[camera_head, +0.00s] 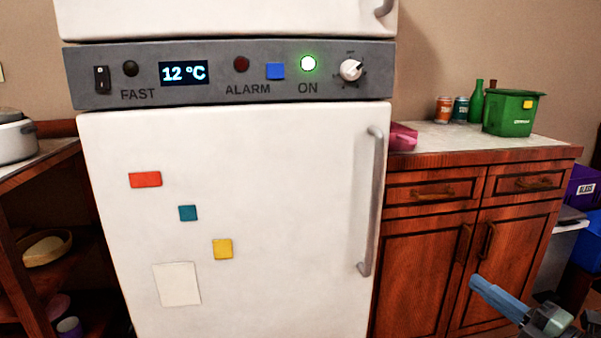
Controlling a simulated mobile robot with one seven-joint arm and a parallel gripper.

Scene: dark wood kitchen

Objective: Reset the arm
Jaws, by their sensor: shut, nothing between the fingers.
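My gripper (478,284) is at the lower right of the head view, in front of the dark wood cabinet. Its light blue fingers are together and point up and to the left. I see nothing held between them. The grey wrist part behind them is cut off by the bottom edge of the picture. The gripper appears apart from the cabinet and the fridge.
A white fridge (280,240) with a grey handle (370,200) stands shut in the middle. The wooden cabinet (410,270) on the right holds a green bin (508,112), bottles and cans. Purple and blue bins stand at the far right. Shelves with a pot (15,142) are left.

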